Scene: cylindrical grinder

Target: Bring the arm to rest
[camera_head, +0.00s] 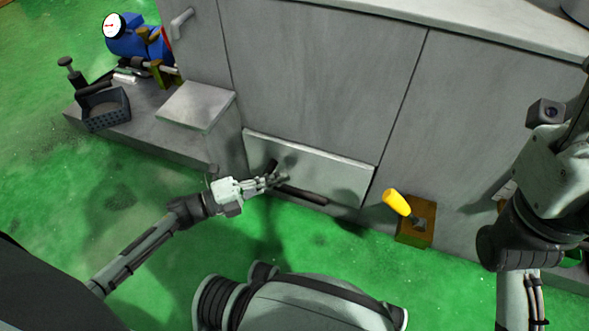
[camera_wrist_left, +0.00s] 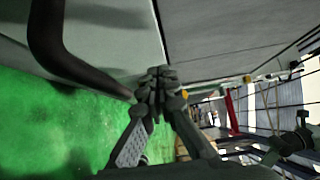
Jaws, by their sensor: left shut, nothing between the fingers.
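My left arm comes in from the left in the head view. Its gripper (camera_head: 277,180) is shut and empty, in front of a light grey drawer panel (camera_head: 335,172) low on the machine. A dark bar handle (camera_head: 305,195) runs along the panel, close to the fingers; I cannot tell whether they touch it. In the left wrist view the closed fingertips (camera_wrist_left: 158,78) show near the dark curved handle (camera_wrist_left: 75,62), with green floor below. My right arm stands raised at the right edge of the head view; its fingers are not visible.
A yellow-handled lever (camera_head: 397,202) on a brown box sticks out right of the drawer panel. A grey ledge (camera_head: 150,135) at the left carries a dark basket (camera_head: 106,110) and a blue unit with a gauge (camera_head: 130,38). Green floor (camera_head: 60,200) is open at the left.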

